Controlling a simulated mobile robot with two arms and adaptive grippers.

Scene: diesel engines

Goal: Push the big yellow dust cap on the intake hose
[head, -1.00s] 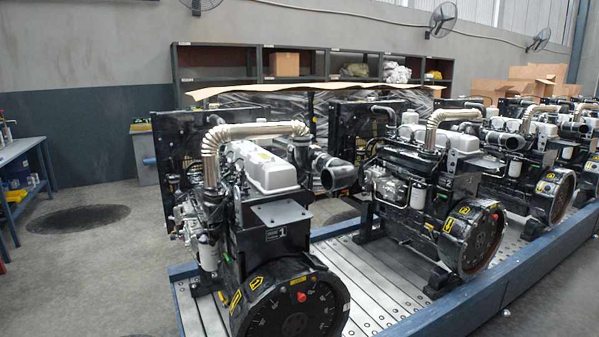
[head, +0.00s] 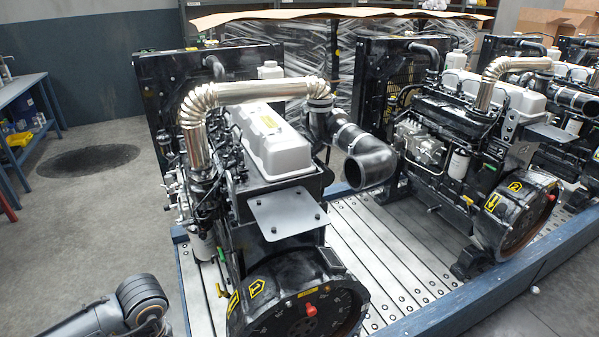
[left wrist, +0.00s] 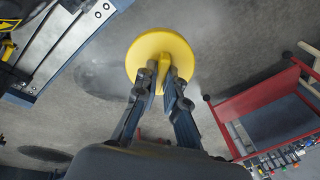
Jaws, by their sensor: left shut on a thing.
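The big yellow dust cap (left wrist: 176,44) is a round disc with a raised grip tab in the left wrist view. My left gripper (left wrist: 163,78) is shut on that tab and holds the cap above the grey floor. In the head view, only part of my left arm shows at the bottom left; the gripper and cap are out of that picture. My right gripper is in neither view.
The engines stand on a slotted metal bed (head: 372,255) with a blue edge beam (head: 440,312). A blue workbench (head: 28,125) stands at the far left. A red-framed cart (left wrist: 262,98) with several small items is right in the wrist view. Left floor is open.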

